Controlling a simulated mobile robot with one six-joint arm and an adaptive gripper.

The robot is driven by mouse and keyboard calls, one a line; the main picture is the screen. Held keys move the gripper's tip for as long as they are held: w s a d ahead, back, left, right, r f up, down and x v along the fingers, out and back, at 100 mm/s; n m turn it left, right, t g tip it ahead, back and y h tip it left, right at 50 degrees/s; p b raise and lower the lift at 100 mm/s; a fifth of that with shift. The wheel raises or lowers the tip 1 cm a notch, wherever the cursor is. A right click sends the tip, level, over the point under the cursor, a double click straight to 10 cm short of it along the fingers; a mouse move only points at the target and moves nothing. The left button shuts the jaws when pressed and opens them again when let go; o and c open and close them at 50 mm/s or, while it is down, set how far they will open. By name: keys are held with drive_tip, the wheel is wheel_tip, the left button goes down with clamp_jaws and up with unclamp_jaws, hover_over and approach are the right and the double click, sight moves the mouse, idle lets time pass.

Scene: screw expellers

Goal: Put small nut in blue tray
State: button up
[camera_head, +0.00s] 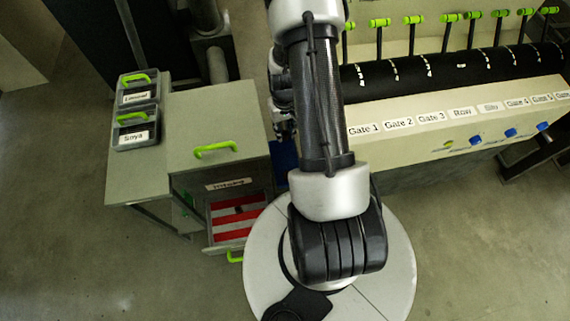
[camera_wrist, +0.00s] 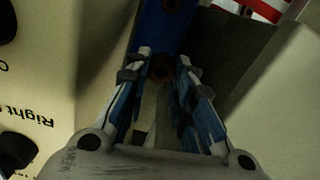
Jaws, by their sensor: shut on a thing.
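My gripper (camera_wrist: 160,72) points down over the blue tray in the wrist view. Its fingers are closed on a small dark reddish-brown nut (camera_wrist: 161,67) between the tips. The blue tray (camera_wrist: 152,32) lies behind and beyond the nut. Another dark round nut-like thing (camera_wrist: 171,5) shows at the tray's far part, by the top edge. In the head view, the blue tray (camera_head: 285,156) is a small blue patch left of my arm, mostly hidden. My gripper (camera_head: 285,133) hangs just above that patch, partly covered by the arm; the held nut cannot be made out there.
A grey cabinet (camera_head: 190,125) with green handles stands left, its drawer (camera_head: 237,218) open, with red and white inside. Two labelled bins (camera_head: 137,126) sit on it. The beige machine panel (camera_head: 450,118) is right; a panel with a "Right" label (camera_wrist: 35,110) stands close left of my gripper.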

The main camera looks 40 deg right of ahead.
sight(284, 162)
wheel_tip(284, 162, down, 20)
drive_tip(key=b, duration=0.5)
drive_tip(key=shift+f, duration=0.1)
drive_tip(key=shift+f, duration=0.15)
drive_tip(key=o, duration=0.7)
wheel_tip(284, 162, up, 12)
drive_tip(key=p, duration=0.3)
drive_tip(key=shift+r, duration=0.2)
